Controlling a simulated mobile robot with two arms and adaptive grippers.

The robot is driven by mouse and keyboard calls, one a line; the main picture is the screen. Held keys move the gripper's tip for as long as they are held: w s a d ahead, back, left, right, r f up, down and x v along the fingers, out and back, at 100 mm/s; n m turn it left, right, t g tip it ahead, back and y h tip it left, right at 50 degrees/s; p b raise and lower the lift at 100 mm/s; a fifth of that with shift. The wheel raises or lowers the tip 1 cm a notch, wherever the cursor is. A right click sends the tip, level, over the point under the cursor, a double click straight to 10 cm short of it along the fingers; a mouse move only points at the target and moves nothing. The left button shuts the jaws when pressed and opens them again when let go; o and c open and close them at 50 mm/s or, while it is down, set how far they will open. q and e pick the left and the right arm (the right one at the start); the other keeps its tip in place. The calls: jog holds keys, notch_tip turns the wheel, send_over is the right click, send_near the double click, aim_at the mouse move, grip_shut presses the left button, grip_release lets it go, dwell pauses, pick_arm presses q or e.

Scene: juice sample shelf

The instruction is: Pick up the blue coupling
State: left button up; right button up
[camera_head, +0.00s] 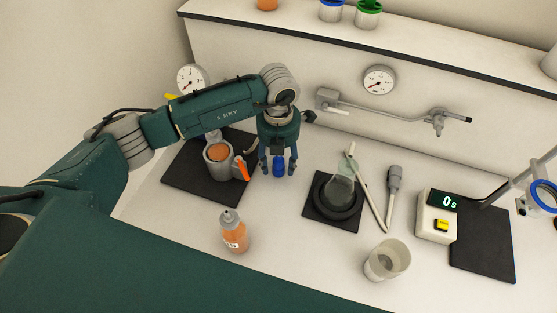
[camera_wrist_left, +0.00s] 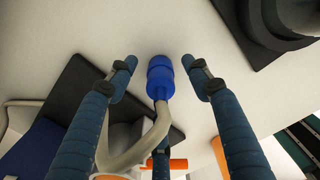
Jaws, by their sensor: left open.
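The blue coupling (camera_head: 278,168) is at the middle of the bench in the head view, below my left gripper (camera_head: 278,163). In the left wrist view the coupling (camera_wrist_left: 160,77) lies between the spread fingertips of my left gripper (camera_wrist_left: 159,64), with a visible gap on both sides. A curved beige hose (camera_wrist_left: 140,150) runs from its near end toward the lower left. My left gripper points down and is open, with nothing held. How high the fingertips are above the bench is hard to tell. My right gripper is not in view.
A dark mat (camera_head: 182,189) with a grey vessel (camera_head: 219,157) is left of the gripper. A flask (camera_head: 341,190) stands on a black base to the right. An orange bottle (camera_head: 233,232) and a clear beaker (camera_head: 387,260) stand nearer. Bench between bottle and beaker is clear.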

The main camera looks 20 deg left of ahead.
pick_arm(q)
jog(key=shift+f, duration=0.55)
grip_shut()
